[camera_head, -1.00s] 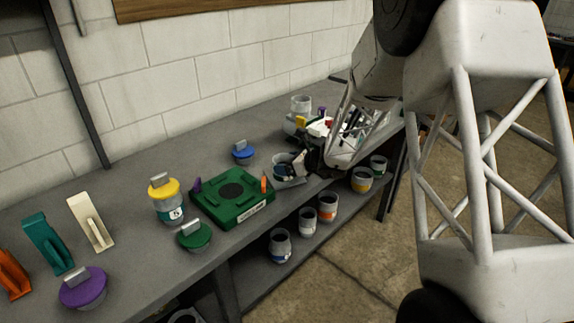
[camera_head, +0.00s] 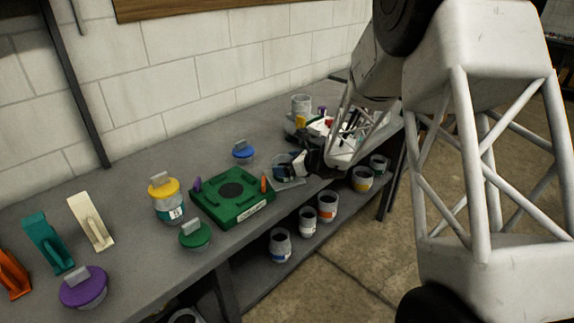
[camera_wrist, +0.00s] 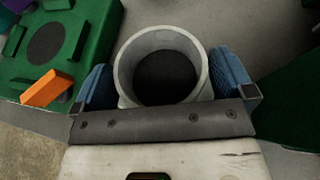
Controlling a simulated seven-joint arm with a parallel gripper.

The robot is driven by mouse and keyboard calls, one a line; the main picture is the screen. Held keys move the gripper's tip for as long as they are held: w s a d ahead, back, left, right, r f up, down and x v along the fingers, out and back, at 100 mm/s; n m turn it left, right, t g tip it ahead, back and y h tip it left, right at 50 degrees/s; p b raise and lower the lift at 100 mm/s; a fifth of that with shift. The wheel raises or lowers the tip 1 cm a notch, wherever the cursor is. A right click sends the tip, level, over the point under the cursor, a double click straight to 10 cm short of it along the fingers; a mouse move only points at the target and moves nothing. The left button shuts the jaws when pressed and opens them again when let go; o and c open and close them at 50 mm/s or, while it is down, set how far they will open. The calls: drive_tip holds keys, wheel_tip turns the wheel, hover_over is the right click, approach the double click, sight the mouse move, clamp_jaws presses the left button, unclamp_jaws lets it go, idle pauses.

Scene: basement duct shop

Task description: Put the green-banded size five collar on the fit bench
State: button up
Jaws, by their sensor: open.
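In the wrist view a plain grey round collar (camera_wrist: 123,72) stands upright with its dark inside showing. My gripper (camera_wrist: 161,68) is open, with one blue finger pad on each side of it; I cannot tell whether the pads touch it. No band shows on this collar. In the head view my gripper (camera_head: 291,166) is low over the grey bench (camera_head: 130,205), right of a green fixture (camera_head: 243,209). A collar with a green band (camera_head: 378,164) stands on the lower shelf, at the far end of a row of banded collars. I cannot tell which surface is the fit bench.
The green fixture with orange and purple tabs also shows in the wrist view (camera_wrist: 82,24). A grey can (camera_head: 301,103) and clutter sit behind my gripper.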

drive_tip(key=v, duration=1.2)
drive_tip(key=shift+f, duration=0.1)
idle(0.6)
drive_tip(key=s+r+n+g+h, duration=0.1)
drive_tip(key=s+r+n+g, duration=0.1)
drive_tip(key=s+r+n, duration=0.35)
drive_tip(key=s+a+r+n+g+h, duration=0.1)
drive_tip(key=s+r+n, duration=0.15)
drive_tip(key=s, duration=0.65)
drive_tip(key=s+r+n+g+h, duration=0.1)
drive_tip(key=s+r+n+g, duration=0.2)
drive_tip(key=s, duration=0.4)
drive_tip(key=s+d+r+n+h, duration=0.1)
drive_tip(key=s+d+n+h, duration=0.2)
drive_tip(key=s, duration=0.4)
drive_tip(key=s+d+r+n+t+h, duration=0.1)
drive_tip(key=s+d+n+h, duration=0.1)
drive_tip(key=s+n, duration=0.3)
drive_tip(key=s+d+r+n+h, duration=0.1)
drive_tip(key=s+d+n+h, duration=0.2)
drive_tip(key=s, duration=0.8)
drive_tip(key=shift+s+d+r+n+t+h, duration=0.15)
drive_tip(key=shift+d+r+n+t+h, duration=0.2)
drive_tip(key=shift+n, duration=0.65)
